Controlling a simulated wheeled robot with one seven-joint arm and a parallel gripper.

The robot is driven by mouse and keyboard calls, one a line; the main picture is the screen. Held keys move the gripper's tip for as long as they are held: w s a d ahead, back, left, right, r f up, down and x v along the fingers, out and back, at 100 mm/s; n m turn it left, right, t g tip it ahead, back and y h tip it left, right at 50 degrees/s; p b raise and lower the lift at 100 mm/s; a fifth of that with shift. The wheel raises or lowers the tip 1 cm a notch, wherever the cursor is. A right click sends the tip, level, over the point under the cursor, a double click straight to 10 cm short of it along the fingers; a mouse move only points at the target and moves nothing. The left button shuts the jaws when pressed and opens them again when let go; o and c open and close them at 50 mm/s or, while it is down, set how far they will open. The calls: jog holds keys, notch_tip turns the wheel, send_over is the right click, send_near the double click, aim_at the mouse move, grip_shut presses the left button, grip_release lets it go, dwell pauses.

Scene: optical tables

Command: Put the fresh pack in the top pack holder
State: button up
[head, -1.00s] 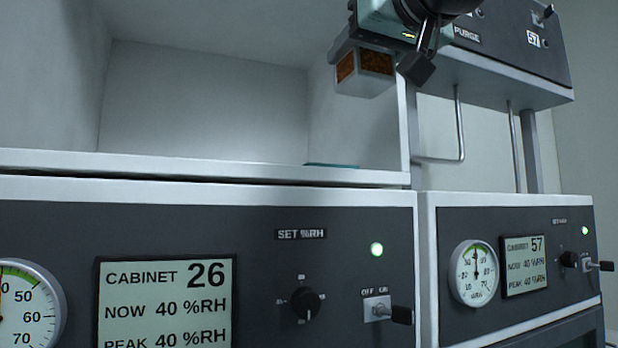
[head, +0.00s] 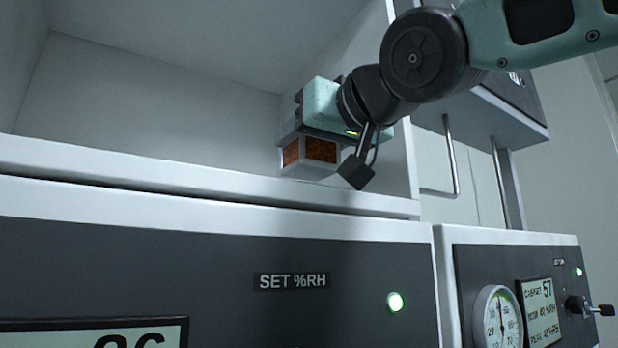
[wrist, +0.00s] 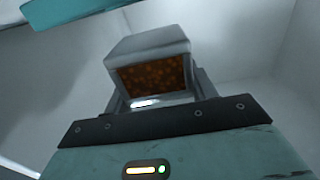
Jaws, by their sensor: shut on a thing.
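The pack (head: 318,152) is a small pale-grey box with windows of orange-brown beads. My gripper (head: 308,140) is shut on it and holds it from above, at the right side of the open white compartment over cabinet 26. In the head view the pack appears just above the compartment's front ledge, and I cannot tell the gap or depth. In the wrist view the pack (wrist: 150,72) sits between the fingers of my gripper (wrist: 155,100), with pale walls behind it. I cannot make out a pack holder for certain.
The compartment's white front ledge (head: 150,185) runs below my gripper, and its right side wall (head: 400,165) is close. Left of the gripper the compartment looks empty. A teal strip (wrist: 70,9) crosses the wrist view's top left. Metal pipes (head: 451,160) stand to the right.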

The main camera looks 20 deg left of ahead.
aim_at(322, 159)
jog(key=shift+f+b, duration=0.9)
jog(key=shift+f, duration=0.85)
jog(key=shift+f, duration=0.2)
jog(key=o, duration=1.1)
jog(key=shift+c, duration=0.2)
jog(key=shift+r, duration=0.1)
